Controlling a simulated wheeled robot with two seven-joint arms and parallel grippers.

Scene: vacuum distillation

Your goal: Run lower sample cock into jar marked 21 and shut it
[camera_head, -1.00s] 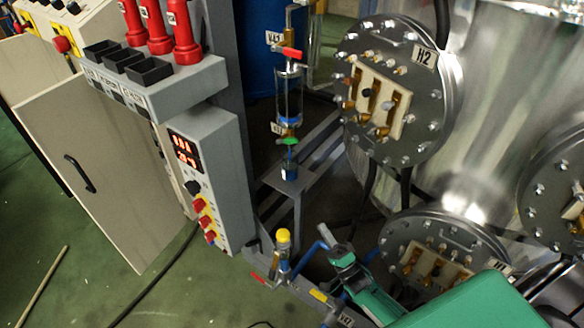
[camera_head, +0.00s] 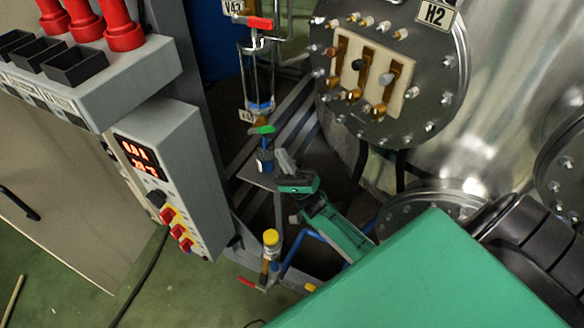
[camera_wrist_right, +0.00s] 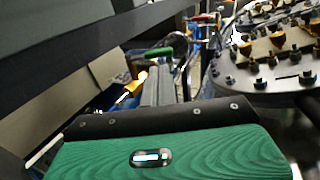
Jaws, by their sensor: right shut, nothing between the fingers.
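The lower sample cock has a green handle (camera_head: 262,129) and sits under a clear glass cylinder (camera_head: 257,75) holding a little blue liquid. A small jar with blue in it (camera_head: 265,162) stands below the cock on a grey shelf; I cannot read its mark. My right gripper (camera_head: 284,160) is shut and empty, just right of the jar and a little below the green handle, apparently apart from both. In the right wrist view the shut fingers (camera_wrist_right: 160,86) point towards the green handle (camera_wrist_right: 151,53). The jar is not clear there. My left gripper is out of view.
A red-handled upper cock (camera_head: 260,23) is above the cylinder. The grey control box (camera_head: 165,170) stands left, the bolted H2 flange (camera_head: 385,75) right. A yellow-capped fitting (camera_head: 271,238) and blue pipes are below.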

